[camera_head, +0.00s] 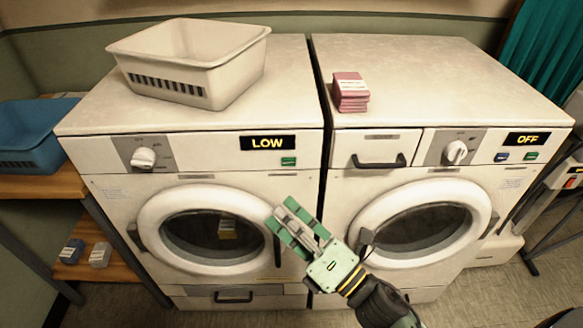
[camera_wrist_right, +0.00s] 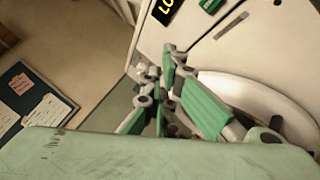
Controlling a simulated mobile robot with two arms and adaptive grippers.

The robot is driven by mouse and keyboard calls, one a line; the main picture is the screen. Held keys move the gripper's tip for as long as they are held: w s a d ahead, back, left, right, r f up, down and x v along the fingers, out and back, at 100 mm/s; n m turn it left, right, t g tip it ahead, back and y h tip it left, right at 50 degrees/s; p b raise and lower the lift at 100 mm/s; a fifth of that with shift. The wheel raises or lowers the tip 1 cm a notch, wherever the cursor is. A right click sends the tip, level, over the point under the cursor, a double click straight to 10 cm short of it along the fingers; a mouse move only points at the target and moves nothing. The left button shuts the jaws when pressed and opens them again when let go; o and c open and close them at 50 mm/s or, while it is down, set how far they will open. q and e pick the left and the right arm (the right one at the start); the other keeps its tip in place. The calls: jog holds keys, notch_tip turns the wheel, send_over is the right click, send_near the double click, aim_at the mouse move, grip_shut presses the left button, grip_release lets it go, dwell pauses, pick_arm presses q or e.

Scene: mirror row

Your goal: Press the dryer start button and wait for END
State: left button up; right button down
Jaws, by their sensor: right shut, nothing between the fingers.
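The left machine, the dryer (camera_head: 100,190), has a lit display (camera_head: 267,143) reading LOW. Its green start button (camera_head: 289,161) sits just below the display, at the right. The door is shut, with a small pale item visible through the glass. My right gripper (camera_head: 282,214) is shut and empty, in front of the dryer door's right edge and below the button, apart from it. In the right wrist view the gripper (camera_wrist_right: 160,62) is near the panel, with part of the display (camera_wrist_right: 166,10) and the green button (camera_wrist_right: 210,5) at the top edge. My left gripper is not in view.
The right machine (camera_head: 490,80), with a detergent drawer (camera_head: 377,149), shows OFF and has a blue and a green button. A blue basket (camera_head: 30,135) sits on the left shelf.

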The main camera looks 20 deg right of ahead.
aim_at(289, 162)
dwell(0.3)
jog(key=shift+w, duration=0.15)
jog(key=w+d, duration=0.2)
jog(key=w, duration=0.6)
jog(key=shift+w+d, duration=0.15)
jog(key=shift+d, duration=0.05)
jog(key=shift+w, duration=0.1)
dwell(1.2)
jog(key=shift+w+d, duration=0.1)
jog(key=shift+w, duration=0.2)
